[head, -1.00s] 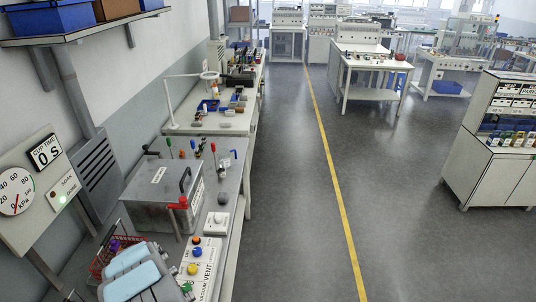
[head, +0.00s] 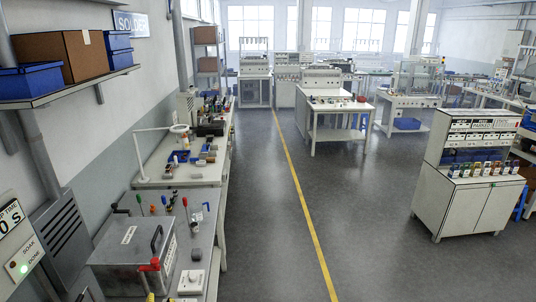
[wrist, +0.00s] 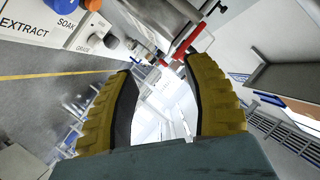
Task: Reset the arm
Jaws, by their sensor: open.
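My gripper (wrist: 167,105) shows in the wrist view with its two yellow ribbed fingers apart and nothing between them. The wrist view is tilted, with the floor and its yellow line at the left. Beyond the fingers are a metal box with red handles (wrist: 180,50) and a panel with the words EXTRACT, SOAK and GRADE (wrist: 40,28). My gripper does not show in the head view.
The metal box (head: 130,258) stands on the near left bench, with several coloured-handled tools behind it. A shelf (head: 75,90) with blue bins and a cardboard box juts from the left wall. A white cabinet (head: 465,200) stands at right. The floor (head: 350,220) between is clear.

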